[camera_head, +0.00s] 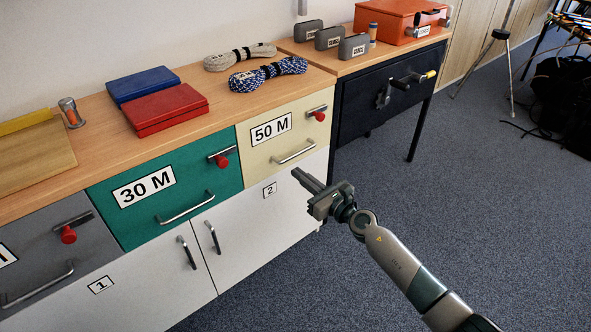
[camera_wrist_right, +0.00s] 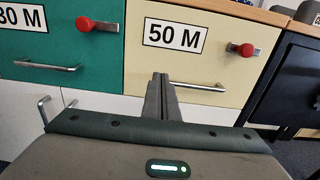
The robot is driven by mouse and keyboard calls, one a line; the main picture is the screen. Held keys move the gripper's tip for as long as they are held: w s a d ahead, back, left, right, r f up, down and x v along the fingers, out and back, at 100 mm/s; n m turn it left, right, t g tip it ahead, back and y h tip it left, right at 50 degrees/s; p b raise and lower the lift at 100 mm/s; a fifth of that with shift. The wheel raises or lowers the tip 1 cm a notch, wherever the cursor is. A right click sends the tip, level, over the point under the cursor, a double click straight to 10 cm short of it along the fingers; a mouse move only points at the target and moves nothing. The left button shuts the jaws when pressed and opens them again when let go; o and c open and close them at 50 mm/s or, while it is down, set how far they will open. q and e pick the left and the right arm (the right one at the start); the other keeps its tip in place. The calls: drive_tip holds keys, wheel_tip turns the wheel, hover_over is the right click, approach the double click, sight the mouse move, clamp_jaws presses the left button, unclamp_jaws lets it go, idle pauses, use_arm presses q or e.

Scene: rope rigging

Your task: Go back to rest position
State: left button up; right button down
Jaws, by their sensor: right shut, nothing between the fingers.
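My right gripper (camera_head: 305,180) is in front of the white cabinet door marked 2, below the cream 50 M drawer (camera_head: 285,128). Its fingers are together with nothing between them. In the right wrist view my right gripper (camera_wrist_right: 160,88) points toward the cream 50 M drawer (camera_wrist_right: 215,68), and its fingertips show in front of that drawer's handle (camera_wrist_right: 198,86); I cannot tell the exact gap. My left gripper does not show in either view.
The green 30 M drawer (camera_head: 135,208) and a grey drawer (camera_head: 40,262) are shut. White doors (camera_head: 262,245) are below. Two rope coils (camera_head: 268,73), a red case (camera_head: 165,108) and a blue case (camera_head: 142,84) lie on the wooden top.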

idle(0.5)
drive_tip(key=s+d+f+m+g+h+p, duration=0.1)
drive_tip(key=s+d+f+m+h+p, duration=0.3)
drive_tip(key=s+d+f+m, duration=0.55)
drive_tip(key=s+d+f+m+h+p, duration=0.3)
drive_tip(key=s+f+m, duration=0.4)
drive_tip(key=f+m, duration=0.75)
use_arm(q)
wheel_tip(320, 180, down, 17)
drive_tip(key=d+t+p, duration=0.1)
drive_tip(key=p, duration=0.4)
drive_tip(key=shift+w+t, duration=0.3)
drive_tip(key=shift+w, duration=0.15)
use_arm(e)
drive_tip(key=s+f+m+g+h, duration=0.1)
drive_tip(key=s+f+m, duration=0.3)
drive_tip(key=s, duration=0.7)
drive_tip(key=s+d+f+m+g+h, duration=0.1)
drive_tip(key=s+f+m+g, duration=0.3)
drive_tip(key=s+m, duration=0.3)
drive_tip(key=s+d+f+m+g, duration=0.1)
drive_tip(key=s+f+m, duration=0.5)
drive_tip(key=s, duration=0.9)
drive_tip(key=shift+d+g+h, duration=0.25)
drive_tip(key=shift+g+h, duration=0.15)
drive_tip(key=shift+g, duration=0.5)
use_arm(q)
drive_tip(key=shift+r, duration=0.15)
